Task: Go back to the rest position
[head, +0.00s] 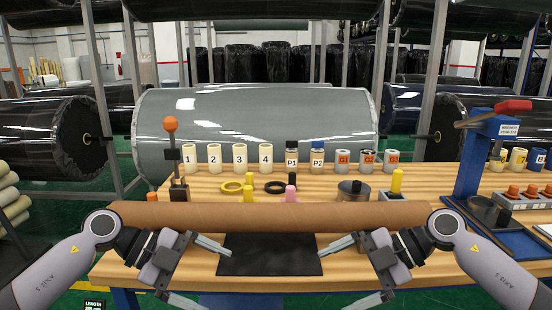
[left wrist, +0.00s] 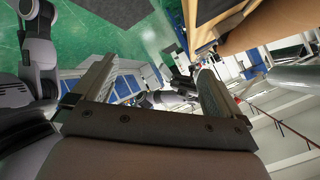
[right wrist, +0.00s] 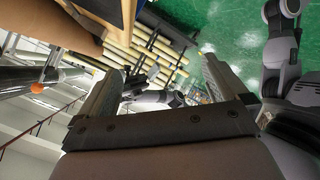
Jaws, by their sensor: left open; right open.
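My left gripper (head: 208,272) is open and empty at the front left of the table, in front of the long brown roll (head: 270,216). My right gripper (head: 348,272) is open and empty at the front right, mirroring the left. In the left wrist view the two fingers (left wrist: 155,72) stand wide apart with nothing between them. In the right wrist view the fingers (right wrist: 162,70) are also apart and empty. The brown roll lies across the table, behind both grippers. In the head view, both upper fingers reach near the sides of the black mat (head: 270,262).
The wooden table (head: 130,268) carries numbered cream cylinders (head: 240,155), a yellow ring (head: 232,187), a dark lidded pot (head: 353,190) and a blue stand with a red handle (head: 480,150). A large grey wrapped roll (head: 260,110) is behind. Green floor shows at the sides.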

